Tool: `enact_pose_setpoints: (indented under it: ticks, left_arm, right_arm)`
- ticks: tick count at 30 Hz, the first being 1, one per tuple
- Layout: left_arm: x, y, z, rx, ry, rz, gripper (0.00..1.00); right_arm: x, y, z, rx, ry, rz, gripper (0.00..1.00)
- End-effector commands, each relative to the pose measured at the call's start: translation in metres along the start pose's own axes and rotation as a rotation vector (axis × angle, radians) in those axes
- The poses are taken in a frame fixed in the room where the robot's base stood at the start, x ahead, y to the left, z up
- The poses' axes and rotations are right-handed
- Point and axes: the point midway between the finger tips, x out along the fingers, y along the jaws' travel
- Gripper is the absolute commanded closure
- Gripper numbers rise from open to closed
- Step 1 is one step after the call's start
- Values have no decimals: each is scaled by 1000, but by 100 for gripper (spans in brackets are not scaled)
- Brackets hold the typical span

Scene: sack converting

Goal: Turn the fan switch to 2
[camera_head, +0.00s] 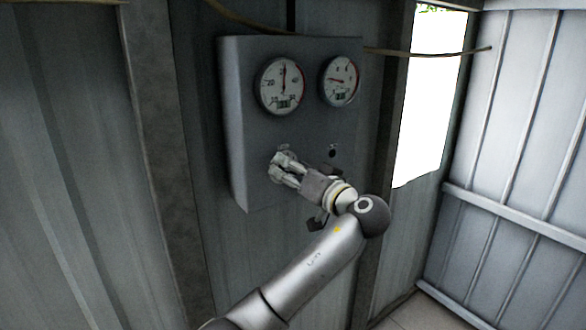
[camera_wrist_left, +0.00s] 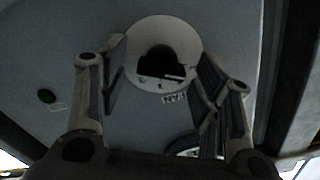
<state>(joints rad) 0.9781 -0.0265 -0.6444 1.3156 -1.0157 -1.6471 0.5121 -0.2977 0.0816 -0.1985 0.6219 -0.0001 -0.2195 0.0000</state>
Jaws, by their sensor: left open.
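The fan switch appears to be the dark knob (camera_wrist_left: 160,62) on a round pale plate (camera_wrist_left: 185,42), seen in the left wrist view. A pointer marking on it is too dim to read, and lettering beside the plate is not clearly legible. In the head view, the switch is mostly hidden behind my left gripper (camera_head: 280,165), at the lower left of the grey control box (camera_head: 245,120). My left gripper's fingers (camera_wrist_left: 162,95) are open, one on each side of the knob. I cannot tell whether they touch it. My right gripper is not in view.
Two round gauges, left (camera_head: 282,86) and right (camera_head: 340,81), are on the upper box. A small dark control (camera_head: 333,152) is right of my gripper. A cable (camera_head: 425,54) crosses near a bright opening (camera_head: 428,105).

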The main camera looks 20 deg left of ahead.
Motion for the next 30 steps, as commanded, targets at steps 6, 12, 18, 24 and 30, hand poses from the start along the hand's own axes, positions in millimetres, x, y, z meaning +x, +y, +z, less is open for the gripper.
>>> enact_pose_setpoints:
  ticks: [6, 12, 18, 24, 30]
  left_arm:
    - [0, 0, 0, 0, 0, 0, 45]
    - [0, 0, 0, 1, 0, 0, 71]
    - [0, 0, 0, 2, 0, 0, 87]
    - [0, 0, 0, 31, -1, 1, 87]
    - [0, 1, 0, 128, -3, 1, 87]
  right_arm:
    - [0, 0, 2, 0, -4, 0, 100]
    - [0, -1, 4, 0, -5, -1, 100]
    - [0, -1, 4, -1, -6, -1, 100]
    - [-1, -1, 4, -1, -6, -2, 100]
    - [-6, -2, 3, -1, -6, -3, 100]
